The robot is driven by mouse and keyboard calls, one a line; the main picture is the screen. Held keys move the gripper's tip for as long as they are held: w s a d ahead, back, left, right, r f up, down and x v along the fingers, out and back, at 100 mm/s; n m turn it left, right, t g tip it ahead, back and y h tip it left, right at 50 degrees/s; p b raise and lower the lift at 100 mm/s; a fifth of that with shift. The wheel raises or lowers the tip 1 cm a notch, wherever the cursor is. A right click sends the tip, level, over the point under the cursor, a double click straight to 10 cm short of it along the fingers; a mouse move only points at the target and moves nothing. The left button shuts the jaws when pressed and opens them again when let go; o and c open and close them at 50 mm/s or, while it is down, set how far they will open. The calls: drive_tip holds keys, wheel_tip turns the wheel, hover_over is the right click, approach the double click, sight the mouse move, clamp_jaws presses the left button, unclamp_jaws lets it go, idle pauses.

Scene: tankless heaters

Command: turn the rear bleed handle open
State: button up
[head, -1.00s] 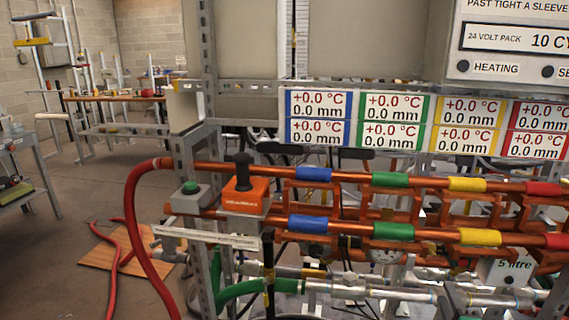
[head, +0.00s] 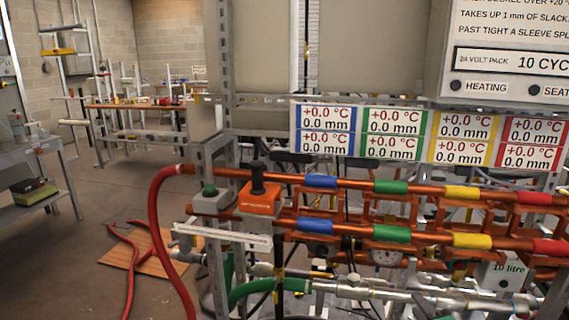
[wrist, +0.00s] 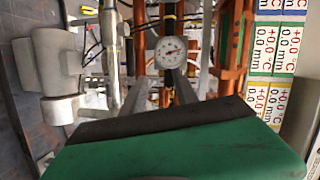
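I cannot single out the rear bleed handle in either view. In the head view, metal pipes and fittings (head: 370,291) run below the copper pipes (head: 420,189), with a round gauge (head: 386,256) among them. In the wrist view the gauge (wrist: 170,52) is near the top middle and a large pale grey fitting (wrist: 55,65) is at the left. A green block with a dark edge (wrist: 180,150) fills the wrist view's bottom and hides what is behind it. My gripper is not seen in the head view.
An orange box with a black knob (head: 260,198) and a green button box (head: 210,201) sit at the rack's left end. A red hose (head: 158,220) bends down to the floor, and a green hose (head: 250,288) lies low. Open floor (head: 110,200) is at the left.

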drive_tip(key=a+r+n+g+y+p, duration=0.25)
drive_tip(key=a+n+p, duration=0.2)
drive_tip(key=a, duration=0.35)
drive_tip(key=a+r+n+g+y+p, duration=0.1)
drive_tip(key=a+r+n+g+p, duration=0.3)
drive_tip(key=a, duration=0.4)
drive_tip(key=s+a+r+n+g+h+p, duration=0.1)
drive_tip(key=s+a+r+n+g+p, duration=0.2)
drive_tip(key=s+r, duration=0.3)
drive_tip(key=s+a+r+n+g+h+p, duration=0.2)
drive_tip(key=s+r+n+p, duration=0.3)
drive_tip(key=s, duration=0.4)
drive_tip(key=shift+s+a+r+g, duration=0.25)
drive_tip(key=shift+a+r+g, duration=0.1)
drive_tip(key=shift+a+g, duration=0.35)
